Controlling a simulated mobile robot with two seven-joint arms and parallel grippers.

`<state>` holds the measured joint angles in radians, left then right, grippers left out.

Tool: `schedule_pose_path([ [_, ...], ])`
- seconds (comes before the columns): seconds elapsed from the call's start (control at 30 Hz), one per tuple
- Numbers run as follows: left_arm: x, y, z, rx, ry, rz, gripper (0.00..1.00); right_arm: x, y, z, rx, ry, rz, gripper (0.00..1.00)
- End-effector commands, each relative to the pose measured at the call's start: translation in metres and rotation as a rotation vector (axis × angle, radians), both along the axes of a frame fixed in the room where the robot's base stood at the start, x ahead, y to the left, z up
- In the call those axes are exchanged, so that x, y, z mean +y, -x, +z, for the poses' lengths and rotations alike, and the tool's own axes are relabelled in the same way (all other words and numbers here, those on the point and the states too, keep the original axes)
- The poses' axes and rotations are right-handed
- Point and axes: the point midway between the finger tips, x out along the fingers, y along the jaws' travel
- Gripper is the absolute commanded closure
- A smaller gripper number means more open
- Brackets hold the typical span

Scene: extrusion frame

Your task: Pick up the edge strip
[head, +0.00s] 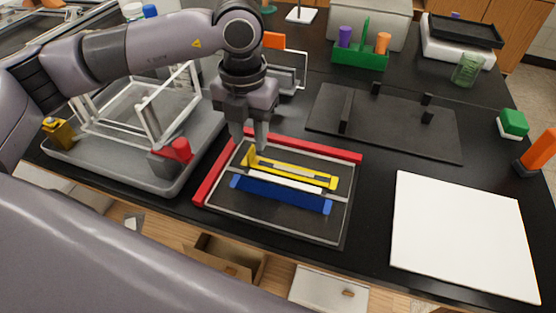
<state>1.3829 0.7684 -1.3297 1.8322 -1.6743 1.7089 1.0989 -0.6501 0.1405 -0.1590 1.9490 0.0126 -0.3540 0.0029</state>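The tray (335,233) holds several strips on its dark surface: a yellow strip (318,178) with raised ends, a thin white strip (285,181) and a blue strip (280,196) with raised ends. Red bars (315,147) lie along its far and left sides. I cannot tell for certain which piece is the edge strip. My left gripper (251,145) points down over the far left of the tray, near the yellow strip's left end. Its fingers are apart, with nothing visible between them. The fingertips partly cover that area, and contact cannot be told. My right gripper is out of view.
A grey tray (110,170) with a clear frame stands left. Behind are a dark fixture plate (385,122) with upright blocks and a green holder (360,55). A white board (462,234) lies right. Green and orange items stand at the right edge.

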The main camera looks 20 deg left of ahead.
Motion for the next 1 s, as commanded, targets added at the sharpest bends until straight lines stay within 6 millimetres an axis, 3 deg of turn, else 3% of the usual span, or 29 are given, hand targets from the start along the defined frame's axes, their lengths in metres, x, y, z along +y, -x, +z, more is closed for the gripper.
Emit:
schedule_pose_path([
  [0.23,0.003,0.003,-0.035,0.004,0.000,-0.001,0.64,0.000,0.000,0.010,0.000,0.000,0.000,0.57],
  [0.53,0.002,0.003,-0.042,0.001,0.002,-0.002,0.64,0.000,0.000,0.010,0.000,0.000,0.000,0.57],
  [0.67,0.002,0.003,-0.041,0.001,0.002,-0.002,1.00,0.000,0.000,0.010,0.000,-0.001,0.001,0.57],
  [1.0,0.002,0.003,-0.042,0.003,0.002,-0.002,1.00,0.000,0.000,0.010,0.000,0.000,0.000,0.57],
])
